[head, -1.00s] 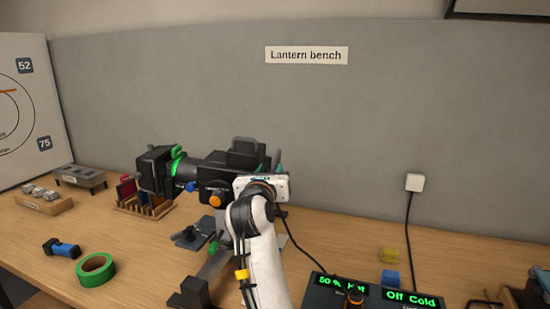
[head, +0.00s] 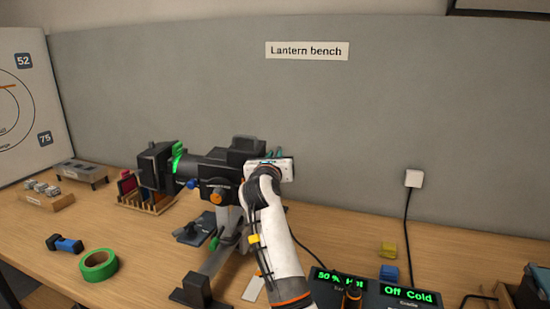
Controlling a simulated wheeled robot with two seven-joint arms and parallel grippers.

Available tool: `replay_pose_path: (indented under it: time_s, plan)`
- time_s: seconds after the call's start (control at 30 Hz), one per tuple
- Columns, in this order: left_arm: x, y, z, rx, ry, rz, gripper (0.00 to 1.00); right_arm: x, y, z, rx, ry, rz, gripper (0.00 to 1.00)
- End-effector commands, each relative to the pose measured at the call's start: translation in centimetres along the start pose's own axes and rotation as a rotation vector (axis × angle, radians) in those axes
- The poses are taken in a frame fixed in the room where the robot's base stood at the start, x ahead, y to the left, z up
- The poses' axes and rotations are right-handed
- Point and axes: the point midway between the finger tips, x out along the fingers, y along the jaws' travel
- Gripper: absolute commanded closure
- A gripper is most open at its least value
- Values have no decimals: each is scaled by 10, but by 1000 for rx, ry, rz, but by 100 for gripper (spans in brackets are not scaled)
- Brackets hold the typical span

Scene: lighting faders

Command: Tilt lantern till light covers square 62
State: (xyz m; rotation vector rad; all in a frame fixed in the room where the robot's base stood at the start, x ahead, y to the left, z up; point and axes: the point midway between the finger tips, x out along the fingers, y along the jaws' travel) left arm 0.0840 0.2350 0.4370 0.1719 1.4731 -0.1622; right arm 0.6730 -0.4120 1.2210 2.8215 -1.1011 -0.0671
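The black lantern (head: 216,168) stands on its stand (head: 214,255) in the middle of the bench, its front end pointing left. An orange knob (head: 217,197) and a blue knob (head: 192,184) show on its near side. My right gripper (head: 272,160) is at the lantern's rear end; my white wrist hides most of it, and I cannot see whether its fingers are shut. A white board (head: 22,95) at the left edge shows marks 52 and 75 and part of a circle. Square 62 is not in view. My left gripper is not in view.
Green tape (head: 98,265), a blue and black tool (head: 64,244) and a wooden rack (head: 146,203) lie to the left. A grey wall closes the back.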

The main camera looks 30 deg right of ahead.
Motion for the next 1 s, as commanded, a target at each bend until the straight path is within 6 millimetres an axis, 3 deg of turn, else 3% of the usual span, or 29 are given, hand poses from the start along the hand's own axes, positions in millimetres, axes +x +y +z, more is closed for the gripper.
replay_pose_path:
  time_s: [0.27,0.53,0.9,0.93,1.0]
  plan:
    - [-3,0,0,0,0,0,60,0,0,-2,-6,0,1,100]
    - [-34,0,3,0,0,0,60,0,-9,-22,-128,-2,0,100]
    - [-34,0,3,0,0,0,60,0,-11,-21,-155,-1,1,100]
    - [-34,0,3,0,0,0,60,0,-11,-20,-156,-1,1,82]
    - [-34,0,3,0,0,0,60,0,-11,-20,-155,-1,1,71]
